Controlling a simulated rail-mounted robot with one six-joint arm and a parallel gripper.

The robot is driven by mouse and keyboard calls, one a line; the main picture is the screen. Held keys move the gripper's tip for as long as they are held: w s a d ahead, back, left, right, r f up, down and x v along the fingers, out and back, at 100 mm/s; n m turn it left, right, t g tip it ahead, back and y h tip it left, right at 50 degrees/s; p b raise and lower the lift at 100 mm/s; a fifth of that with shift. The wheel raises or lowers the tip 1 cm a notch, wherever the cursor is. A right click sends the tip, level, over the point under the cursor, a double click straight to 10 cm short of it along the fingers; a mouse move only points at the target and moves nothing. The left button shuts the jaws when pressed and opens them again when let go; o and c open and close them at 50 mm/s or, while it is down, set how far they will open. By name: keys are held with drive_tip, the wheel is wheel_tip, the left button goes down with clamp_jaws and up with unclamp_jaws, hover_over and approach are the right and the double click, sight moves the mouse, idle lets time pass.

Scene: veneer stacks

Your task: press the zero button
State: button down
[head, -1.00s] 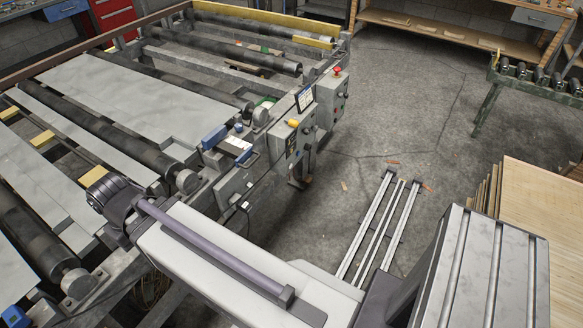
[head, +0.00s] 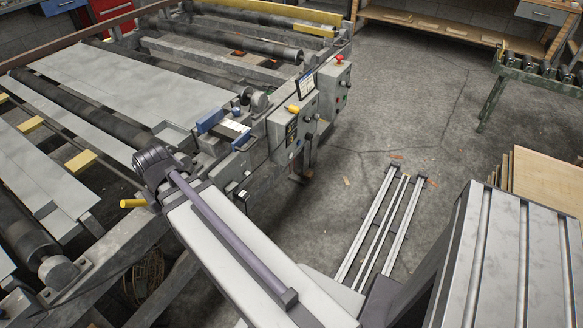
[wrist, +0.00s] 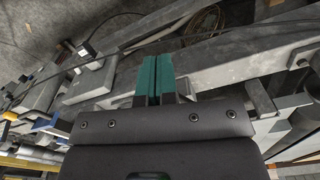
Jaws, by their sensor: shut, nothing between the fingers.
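No button marked zero can be made out. A grey control box (head: 293,130) with a yellow top button (head: 293,108), a small display and small buttons stands at the machine's near right side. A second grey box (head: 336,88) behind it carries a red mushroom button (head: 339,60) and small coloured buttons. A blue-and-white unit (head: 236,130) sits left of them on the machine frame. My gripper (wrist: 154,75) shows in the wrist view with its teal fingers shut and empty over the machine's grey frame. In the head view my gripper is hidden behind my arm.
The machine's long rollers and grey sheets (head: 140,80) fill the left. A wooden board stack (head: 545,180) and a roller stand (head: 545,75) are at right. A cable (wrist: 90,70) crosses the wrist view.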

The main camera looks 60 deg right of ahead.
sight(291, 156)
drive_tip(key=s+d+f+m+t+y+b, duration=0.1)
drive_tip(key=d+f+m+b, duration=0.2)
drive_tip(key=d+f+b, duration=1.05)
drive_tip(key=d+f+m+t+b, duration=0.25)
drive_tip(key=d+f+b, duration=0.65)
drive_tip(key=d, duration=0.8)
drive_tip(key=s+d+f+m+t+b, duration=0.1)
drive_tip(key=s+d+f+b, duration=0.25)
drive_tip(key=d, duration=0.45)
drive_tip(key=s+d+f+m+t+h+b, duration=0.1)
drive_tip(key=s+d+f+b, duration=0.2)
drive_tip(key=d+f+b, duration=0.35)
drive_tip(key=s+d+f+t+b, duration=0.15)
drive_tip(key=s+d, duration=0.25)
drive_tip(key=d, duration=0.6)
drive_tip(key=w+d+r+n+t+h+b, duration=0.1)
drive_tip(key=d+n+t, duration=0.1)
drive_tip(key=d, duration=0.4)
drive_tip(key=shift+w+d, duration=0.3)
drive_tip(key=shift+d, duration=0.1)
drive_tip(key=shift+w, duration=0.1)
drive_tip(key=w, duration=0.8)
drive_tip(key=shift+w, duration=0.3)
drive_tip(key=shift+w, duration=0.15)
